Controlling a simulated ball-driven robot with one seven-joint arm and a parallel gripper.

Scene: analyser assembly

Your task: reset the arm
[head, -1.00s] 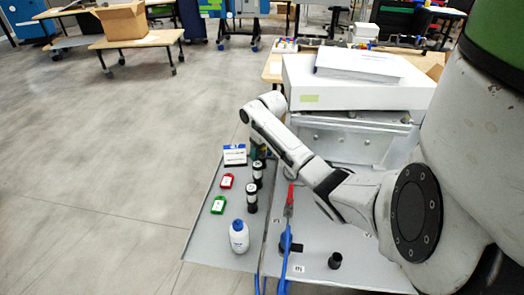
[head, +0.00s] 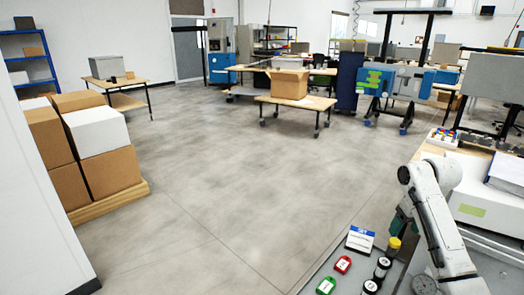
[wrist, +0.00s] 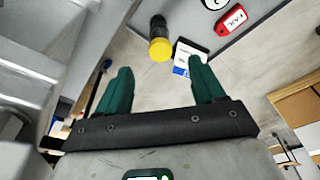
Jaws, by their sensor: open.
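My arm (head: 440,225) is bent at the lower right of the head view, over the grey work surface. My gripper (wrist: 162,75) is open and empty, with its two green fingers spread apart in the wrist view. In the head view only a little green of it shows beside the arm. Just beyond the fingers, a yellow-capped black cylinder (wrist: 159,47) stands apart from them. It also shows beside the arm in the head view (head: 393,246).
On the grey work surface are a blue-and-white card (head: 360,240), a red tag (head: 343,264), a green tag (head: 326,286) and black-and-white cylinders (head: 381,268). A white box (head: 472,205) stands right of the arm. Stacked cartons (head: 108,170) stand left; open floor lies between.

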